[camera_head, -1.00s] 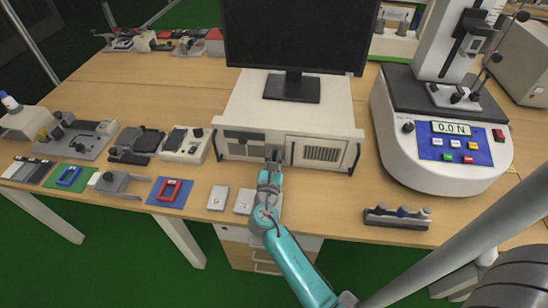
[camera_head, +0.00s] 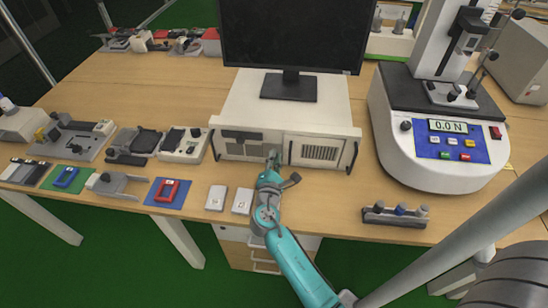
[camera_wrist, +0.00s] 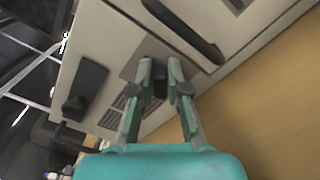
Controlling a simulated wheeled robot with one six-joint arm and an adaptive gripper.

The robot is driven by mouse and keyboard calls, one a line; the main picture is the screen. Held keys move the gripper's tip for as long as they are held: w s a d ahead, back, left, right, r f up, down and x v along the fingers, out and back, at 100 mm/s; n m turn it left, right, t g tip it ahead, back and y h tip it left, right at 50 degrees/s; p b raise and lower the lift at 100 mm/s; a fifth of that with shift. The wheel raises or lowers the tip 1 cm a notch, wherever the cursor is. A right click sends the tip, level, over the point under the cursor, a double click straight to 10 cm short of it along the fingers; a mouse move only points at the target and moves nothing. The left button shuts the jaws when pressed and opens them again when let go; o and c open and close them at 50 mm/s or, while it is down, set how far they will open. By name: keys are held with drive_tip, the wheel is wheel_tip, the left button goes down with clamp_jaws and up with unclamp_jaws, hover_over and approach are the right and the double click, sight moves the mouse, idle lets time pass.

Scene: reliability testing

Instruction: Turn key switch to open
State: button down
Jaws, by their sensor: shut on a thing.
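The key switch is on the front face of a wide white computer case (camera_head: 280,112) below the monitor. My gripper (camera_head: 272,156) is at the middle of that face, left of the slotted grille. In the wrist view my gripper's two fingers (camera_wrist: 161,72) reach to the panel, with a small dark key switch (camera_wrist: 160,86) between their tips. The gripper is shut on it. The fingers hide most of the key switch in the head view, and I cannot tell its turned angle.
A black monitor (camera_head: 291,40) stands on the case. Dark handles stick out at both ends of its face, one (camera_wrist: 187,32) close to my fingers in the wrist view. A force tester (camera_head: 430,150) stands right. Small fixtures lie left; the table front right of my arm is mostly clear.

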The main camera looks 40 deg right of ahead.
drive_tip(key=m, duration=0.3)
drive_tip(key=shift+s+f+m, duration=0.1)
drive_tip(key=shift+f+m, duration=0.15)
drive_tip(key=shift+m, duration=0.15)
drive_tip(key=shift+d+f+m, duration=0.1)
drive_tip(key=shift+f+m, duration=0.1)
drive_tip(key=shift+m, duration=1.7)
drive_tip(key=c, duration=1.1)
unclamp_jaws()
drive_tip(key=shift+c, duration=0.2)
drive_tip(key=v, duration=1.2)
drive_tip(key=shift+s, duration=0.1)
